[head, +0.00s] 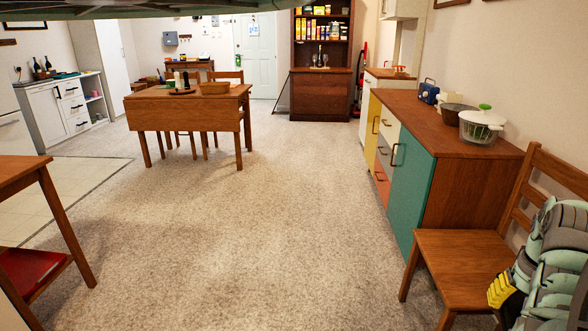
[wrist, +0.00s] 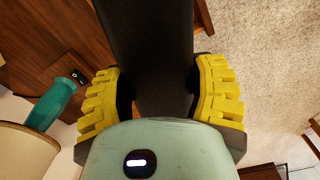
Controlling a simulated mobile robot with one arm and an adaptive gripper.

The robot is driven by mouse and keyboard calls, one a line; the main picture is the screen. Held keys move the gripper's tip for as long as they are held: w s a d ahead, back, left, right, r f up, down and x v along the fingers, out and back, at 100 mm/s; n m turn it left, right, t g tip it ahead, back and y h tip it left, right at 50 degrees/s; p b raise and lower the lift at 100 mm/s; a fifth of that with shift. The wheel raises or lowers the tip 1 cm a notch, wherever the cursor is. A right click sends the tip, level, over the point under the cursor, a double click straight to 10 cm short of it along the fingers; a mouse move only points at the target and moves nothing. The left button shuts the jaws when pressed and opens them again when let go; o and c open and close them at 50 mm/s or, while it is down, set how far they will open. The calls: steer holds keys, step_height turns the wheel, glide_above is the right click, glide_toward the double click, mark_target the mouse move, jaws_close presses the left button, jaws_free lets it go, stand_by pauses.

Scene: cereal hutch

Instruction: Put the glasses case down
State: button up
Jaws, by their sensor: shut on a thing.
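The glasses case (wrist: 152,40) is a long black object between the yellow pads of my gripper (wrist: 160,95) in the wrist view. My gripper is shut on it, and the case reaches away past the fingers to the top edge. In the head view my gripper (head: 501,289) is low at the right edge, in front of the wooden chair. The case cannot be made out clearly there. Carpet shows beyond it on the right of the wrist view, and a brown wooden surface (wrist: 50,35) on the left.
A wooden chair (head: 462,262) stands beside a long cabinet (head: 440,125) bearing a colander (head: 482,128), a dark bowl (head: 456,112) and a blue radio (head: 428,92). A table (head: 225,104) and hutch (head: 320,95) are farther off. The carpet (head: 250,240) is clear. A teal object (wrist: 52,105) shows in the wrist view.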

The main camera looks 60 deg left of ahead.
steer(key=w+d+r+m+p, duration=0.25)
steer(key=r+p, duration=0.35)
steer(key=r, duration=0.6)
steer(key=w+d+r+m+p, duration=0.1)
steer(key=w+d+r+p, duration=0.3)
steer(key=r, duration=0.7)
steer(key=w+d+r+m+p, duration=0.1)
steer(key=d+r+m+p, duration=0.15)
steer(key=r+p, duration=0.7)
step_height(320, 180, up, 50)
steer(key=s+d+p, duration=0.1)
steer(key=s+p, duration=0.1)
steer(key=p, duration=3.9)
steer(key=shift+d+f, duration=0.1)
